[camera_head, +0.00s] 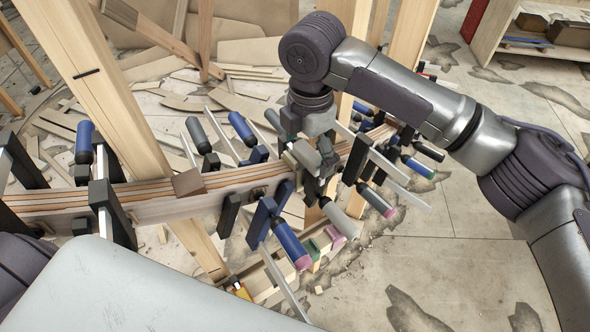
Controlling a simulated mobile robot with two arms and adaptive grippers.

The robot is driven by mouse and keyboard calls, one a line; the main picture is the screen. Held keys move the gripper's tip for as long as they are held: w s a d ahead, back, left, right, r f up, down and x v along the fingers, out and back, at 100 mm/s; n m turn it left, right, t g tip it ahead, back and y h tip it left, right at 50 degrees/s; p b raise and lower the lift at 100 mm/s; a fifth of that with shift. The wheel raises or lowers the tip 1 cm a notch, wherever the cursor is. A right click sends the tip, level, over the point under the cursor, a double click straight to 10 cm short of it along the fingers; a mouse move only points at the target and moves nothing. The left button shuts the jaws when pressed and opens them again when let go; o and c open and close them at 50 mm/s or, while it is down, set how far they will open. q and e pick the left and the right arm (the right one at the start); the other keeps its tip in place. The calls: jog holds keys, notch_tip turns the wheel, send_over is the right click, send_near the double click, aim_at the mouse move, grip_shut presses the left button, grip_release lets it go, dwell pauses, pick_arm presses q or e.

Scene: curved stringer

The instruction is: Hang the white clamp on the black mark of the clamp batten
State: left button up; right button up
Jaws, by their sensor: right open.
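The black mark (87,73) is a short dark line on a pale upright wooden batten (110,105) at the upper left. A clamp with a whitish-grey, pink-ended handle (340,221) sits on the curved laminated stringer right below my right gripper; it looks like the white clamp. My right gripper (315,167) points down over the stringer at this clamp, with its jaws open. The jaws overlap the clamp's upper part, and I cannot tell whether they touch it. My left gripper is out of view.
The curved stringer (155,203) crosses the view, carrying several clamps, including a blue-handled one (291,246) close beside the right gripper. Wood offcuts (230,100) litter the floor behind. A shelf (535,45) stands at the upper right. The floor at lower right is mostly clear.

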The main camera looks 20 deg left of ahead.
jog(key=shift+f, duration=0.3)
jog(key=shift+r, duration=0.15)
jog(key=shift+d, duration=0.2)
jog(key=shift+c, duration=1)
jog(key=c, duration=1.6)
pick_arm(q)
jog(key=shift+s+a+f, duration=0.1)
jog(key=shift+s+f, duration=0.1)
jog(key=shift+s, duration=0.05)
pick_arm(e)
jog(key=shift+r, duration=0.1)
